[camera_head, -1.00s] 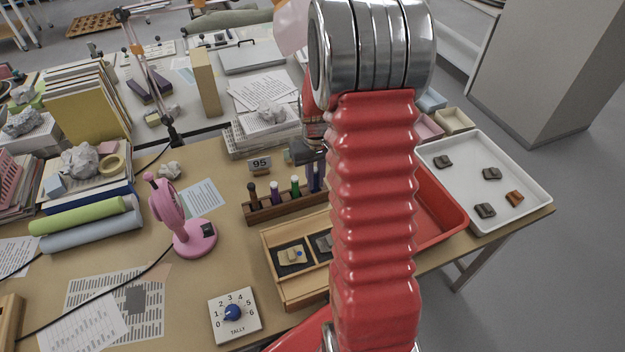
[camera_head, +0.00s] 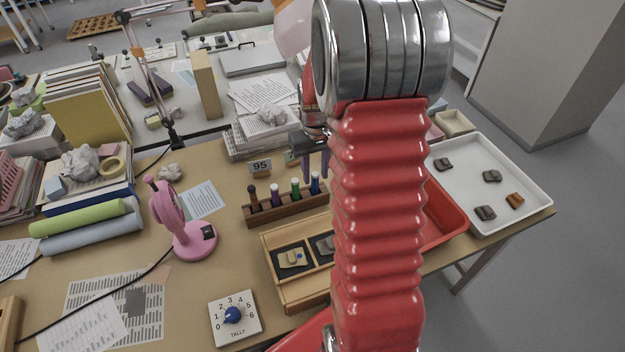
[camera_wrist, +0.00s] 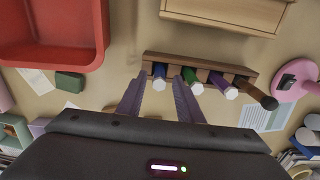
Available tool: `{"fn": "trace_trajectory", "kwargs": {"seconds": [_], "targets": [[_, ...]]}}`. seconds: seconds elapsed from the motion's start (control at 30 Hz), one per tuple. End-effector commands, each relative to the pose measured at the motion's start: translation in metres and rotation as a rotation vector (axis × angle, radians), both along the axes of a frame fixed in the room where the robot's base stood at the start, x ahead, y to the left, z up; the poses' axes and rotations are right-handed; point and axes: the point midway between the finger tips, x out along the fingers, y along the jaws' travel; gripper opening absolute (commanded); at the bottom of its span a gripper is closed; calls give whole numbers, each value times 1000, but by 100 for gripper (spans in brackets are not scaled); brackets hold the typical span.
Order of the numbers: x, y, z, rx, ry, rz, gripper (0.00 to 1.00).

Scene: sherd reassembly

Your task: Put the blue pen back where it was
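The blue pen (camera_head: 315,184) stands upright in the brown wooden pen rack (camera_head: 290,209), in the slot at its right end beside the green pen (camera_head: 295,186). My gripper (camera_head: 316,168) is open just above and around the blue pen's top, its two purple fingers apart. In the wrist view the blue pen's pale-tipped end (camera_wrist: 159,83) shows between the spread fingers, with a gap on either side. The pen's lower part is hidden in the rack.
A purple pen (camera_head: 276,192) and a dark pen (camera_head: 254,196) share the rack. A wooden sherd box (camera_head: 279,295), red tray (camera_wrist: 98,32) and pink device (camera_head: 193,238) are near. My arm hides part of the desk.

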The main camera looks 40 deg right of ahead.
Motion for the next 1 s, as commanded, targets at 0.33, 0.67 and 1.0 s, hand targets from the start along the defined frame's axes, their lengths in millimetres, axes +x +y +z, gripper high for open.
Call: {"fn": "trace_trajectory", "kwargs": {"seconds": [0.33,0.67,1.0], "targets": [[0,0,35,0,1,1,33],[0,1,35,0,1,1,33],[0,3,39,-2,-4,4,33]]}}
